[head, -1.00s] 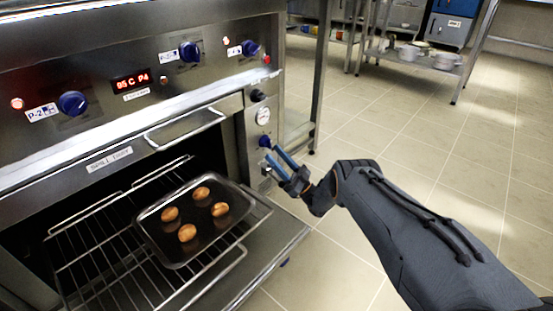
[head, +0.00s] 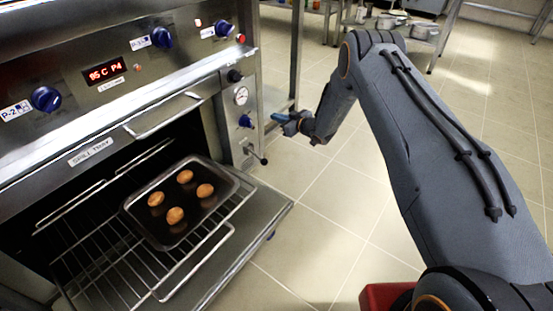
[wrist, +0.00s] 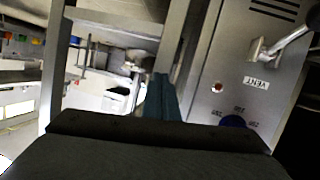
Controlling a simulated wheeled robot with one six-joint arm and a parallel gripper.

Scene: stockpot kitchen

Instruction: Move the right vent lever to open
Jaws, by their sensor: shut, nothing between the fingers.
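The vent lever (head: 256,155) sticks out low on the narrow right-hand panel of the oven, slanting down to the right to a dark knob. In the wrist view the metal lever (wrist: 285,42) shows at the upper right beside an upside-down VENT label (wrist: 256,82). My gripper (head: 279,117) is at the right of the panel, above and apart from the lever. In the wrist view its blue fingers (wrist: 160,97) are together and empty, to the left of the lever. Any open or closed marks for the lever cannot be read.
A blue knob (head: 245,121) and a round gauge (head: 241,96) sit above the lever. The oven door (head: 250,225) is down, and a rack holds a tray (head: 151,235) of several brown rolls. A metal shelf frame (head: 297,60) stands behind my gripper. Floor at right is clear.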

